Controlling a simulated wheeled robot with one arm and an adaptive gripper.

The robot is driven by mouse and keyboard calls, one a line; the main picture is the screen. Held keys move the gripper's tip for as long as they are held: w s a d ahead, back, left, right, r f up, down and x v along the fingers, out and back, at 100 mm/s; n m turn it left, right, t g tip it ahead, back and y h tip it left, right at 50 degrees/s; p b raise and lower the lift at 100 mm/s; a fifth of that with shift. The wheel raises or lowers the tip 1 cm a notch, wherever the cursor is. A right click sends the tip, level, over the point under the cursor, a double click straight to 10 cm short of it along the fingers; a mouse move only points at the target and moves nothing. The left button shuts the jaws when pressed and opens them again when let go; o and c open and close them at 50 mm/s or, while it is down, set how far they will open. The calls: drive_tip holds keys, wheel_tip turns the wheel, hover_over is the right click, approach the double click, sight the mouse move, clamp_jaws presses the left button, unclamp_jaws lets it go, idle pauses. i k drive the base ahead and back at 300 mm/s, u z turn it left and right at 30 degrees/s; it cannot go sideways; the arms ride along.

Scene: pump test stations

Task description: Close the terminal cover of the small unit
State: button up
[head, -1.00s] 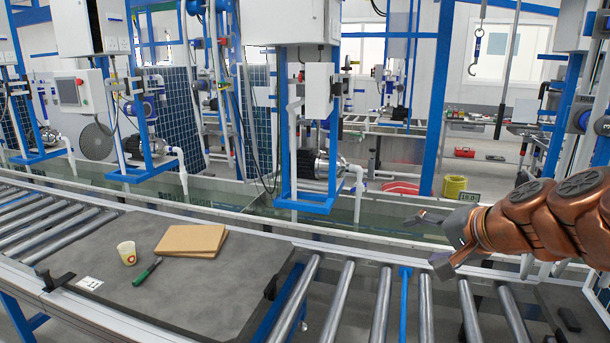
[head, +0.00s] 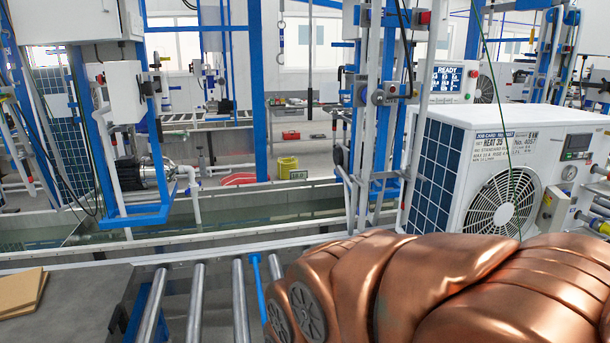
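A white heat-pump-like unit (head: 452,178) stands at the right of the head view, with a round fan grille (head: 500,212), a blue-gridded side and a label reading HEAT 35. It is the only such unit clearly in view, and I cannot tell whether it is the small unit. A small dark display (head: 577,145), a gauge and pipe fittings show at its right end. I cannot make out a terminal cover or its state. My copper arm fills the lower right and hides the area in front of the unit. My gripper is out of view.
A roller conveyor (head: 195,305) runs along the front, with a dark board (head: 75,300) and cardboard (head: 20,292) at left. Behind it lies a water trough (head: 230,212). Blue posts and a hanging cable stand near the unit. A READY screen (head: 447,78) shows behind it.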

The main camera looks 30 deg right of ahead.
sight(554, 207)
drive_tip(key=z, duration=1.95)
drive_tip(key=k, duration=1.25)
drive_tip(key=z, duration=0.2)
drive_tip(key=i, duration=1.8)
drive_tip(key=u, duration=0.95)
